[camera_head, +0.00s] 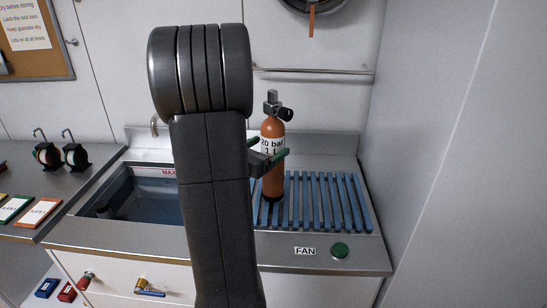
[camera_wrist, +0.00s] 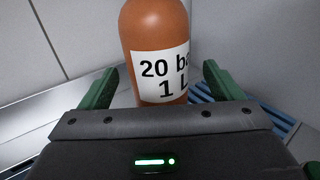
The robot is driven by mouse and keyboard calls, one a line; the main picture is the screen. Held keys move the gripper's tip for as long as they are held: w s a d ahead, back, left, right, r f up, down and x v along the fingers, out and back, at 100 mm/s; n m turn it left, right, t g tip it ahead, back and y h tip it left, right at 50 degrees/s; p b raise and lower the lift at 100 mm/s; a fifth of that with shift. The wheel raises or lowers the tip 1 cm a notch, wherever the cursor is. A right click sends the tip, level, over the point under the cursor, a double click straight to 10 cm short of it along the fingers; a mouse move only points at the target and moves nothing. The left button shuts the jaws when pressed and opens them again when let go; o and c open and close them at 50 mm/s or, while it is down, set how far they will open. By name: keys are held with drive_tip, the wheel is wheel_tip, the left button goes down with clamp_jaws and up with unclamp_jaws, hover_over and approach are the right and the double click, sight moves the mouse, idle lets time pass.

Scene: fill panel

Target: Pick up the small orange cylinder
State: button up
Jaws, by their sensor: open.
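The small orange cylinder (camera_head: 272,184) stands upright on the blue slatted rack at the right of the sink counter. It has a black and grey valve on top and a white label reading "20 bar 1 L". In the wrist view the cylinder (camera_wrist: 155,30) is straight ahead, its top cut off by the frame. My gripper (camera_head: 268,157) is open, with green fingers at the cylinder's mid-height. In the wrist view the gripper (camera_wrist: 160,85) has one finger on each side of the cylinder, with gaps visible. My arm hides part of the sink in the head view.
The blue rack (camera_head: 335,200) has bare slats right of the cylinder. A sink basin (camera_head: 140,195) lies to the left. A green FAN button (camera_head: 340,250) sits on the counter's front edge. A wall rail (camera_head: 320,71) runs behind, and a side wall (camera_head: 440,160) stands close at right.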

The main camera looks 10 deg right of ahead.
drive_tip(key=p+x, duration=0.1)
drive_tip(key=x, duration=0.4)
drive_tip(key=shift+a+r, duration=0.1)
clamp_jaws()
drive_tip(key=shift+w+r, duration=0.1)
drive_tip(key=shift+r, duration=0.05)
